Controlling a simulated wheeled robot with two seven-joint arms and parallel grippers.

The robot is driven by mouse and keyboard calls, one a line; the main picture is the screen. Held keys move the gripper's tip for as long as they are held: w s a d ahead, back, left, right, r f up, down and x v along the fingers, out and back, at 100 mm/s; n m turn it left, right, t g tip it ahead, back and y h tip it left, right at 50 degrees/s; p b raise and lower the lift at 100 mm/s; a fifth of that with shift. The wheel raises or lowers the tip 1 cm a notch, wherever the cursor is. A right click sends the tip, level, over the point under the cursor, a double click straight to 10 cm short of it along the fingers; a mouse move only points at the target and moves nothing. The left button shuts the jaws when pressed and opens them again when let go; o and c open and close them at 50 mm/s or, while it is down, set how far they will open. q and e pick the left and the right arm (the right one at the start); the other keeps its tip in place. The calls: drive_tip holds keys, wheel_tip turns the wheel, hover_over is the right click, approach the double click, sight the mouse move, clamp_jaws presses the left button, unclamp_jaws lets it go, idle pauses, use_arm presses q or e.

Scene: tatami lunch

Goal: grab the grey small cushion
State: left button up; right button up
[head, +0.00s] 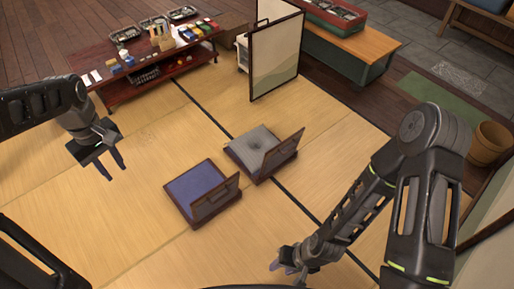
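The small grey cushion (251,144) lies on a low legless chair (286,155) near the middle of the tatami floor, in the head view. The chair's upright backrest stands on its right side and hides part of the seat. My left gripper (116,168) hangs above the mat at the left, apart from the cushion, with its two fingers spread and nothing between them. My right gripper (285,268) is low at the bottom centre, in front of the chairs and apart from the cushion. Its fingers are small and partly hidden, so their opening is unclear.
A second low chair with a blue cushion (196,186) stands just in front and left. A dark red low table (160,62) with boxes and trays is at the back left. A folding screen (275,58) and a wooden bench (350,45) stand behind. Bare tatami (90,235) lies left.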

use_arm(q)
drive_tip(key=shift+o, duration=0.2)
drive_tip(key=shift+o, duration=0.2)
drive_tip(key=d+f+m+h, duration=0.1)
drive_tip(key=d+f+m, duration=0.1)
drive_tip(key=d+f, duration=0.4)
wheel_tip(320, 180, down, 3)
drive_tip(key=shift+w+d+f, duration=0.1)
drive_tip(key=shift+w+d, duration=0.3)
drive_tip(key=shift+w, duration=0.05)
drive_tip(key=s+d+f+m+h, duration=0.1)
drive_tip(key=s+d+f+m, duration=0.2)
drive_tip(key=d+f, duration=0.7)
drive_tip(key=s+d+f+m+h, duration=0.2)
drive_tip(key=s+d+f+m, duration=0.1)
drive_tip(key=s+d+f, duration=0.7)
drive_tip(key=s+d, duration=0.2)
drive_tip(key=s, duration=0.1)
drive_tip(key=shift+s+f+t, duration=0.25)
drive_tip(key=shift+t, duration=0.05)
drive_tip(key=shift+w, duration=0.1)
